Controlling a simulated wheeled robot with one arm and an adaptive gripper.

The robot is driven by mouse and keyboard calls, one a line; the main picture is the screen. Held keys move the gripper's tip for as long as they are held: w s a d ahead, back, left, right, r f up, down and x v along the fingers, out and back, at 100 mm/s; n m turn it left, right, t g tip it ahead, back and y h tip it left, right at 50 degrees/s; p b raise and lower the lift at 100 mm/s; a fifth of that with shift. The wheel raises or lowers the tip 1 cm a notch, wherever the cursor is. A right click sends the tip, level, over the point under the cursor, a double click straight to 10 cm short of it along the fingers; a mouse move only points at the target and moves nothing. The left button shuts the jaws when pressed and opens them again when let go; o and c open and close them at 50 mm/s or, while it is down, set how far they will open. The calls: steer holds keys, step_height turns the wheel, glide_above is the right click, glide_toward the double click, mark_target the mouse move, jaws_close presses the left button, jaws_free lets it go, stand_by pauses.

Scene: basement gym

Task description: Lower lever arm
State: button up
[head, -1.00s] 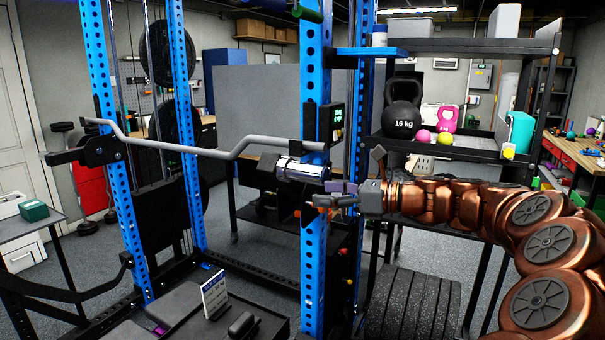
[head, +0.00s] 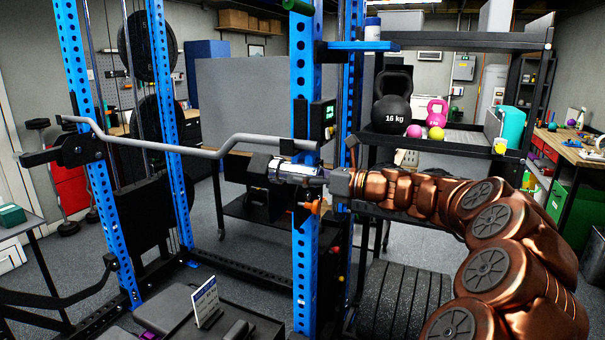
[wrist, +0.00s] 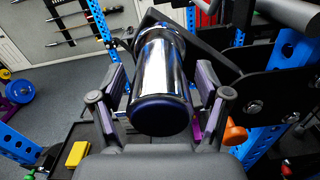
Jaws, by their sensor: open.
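A chrome cylinder with a dark end cap (head: 290,172) sticks out beside the blue front upright of the rack. It seems to be the sleeve of the lever arm, but the arm itself is mostly hidden. In the wrist view the cylinder (wrist: 162,75) points straight at my camera with its dark blue cap facing me. My gripper (wrist: 160,82) is open, with one finger on each side of the cylinder; I cannot tell whether they touch it. In the head view my gripper (head: 328,179) comes in from the right at the cylinder's end, its fingers partly hidden.
A grey bent bar (head: 190,149) lies across the blue rack (head: 306,240). An orange knob (head: 316,207) sits just below my gripper. A shelf with a 16 kg kettlebell (head: 391,113) stands behind my arm. A small sign (head: 205,301) stands low in front.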

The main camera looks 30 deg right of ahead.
jaws_close()
stand_by(0.8)
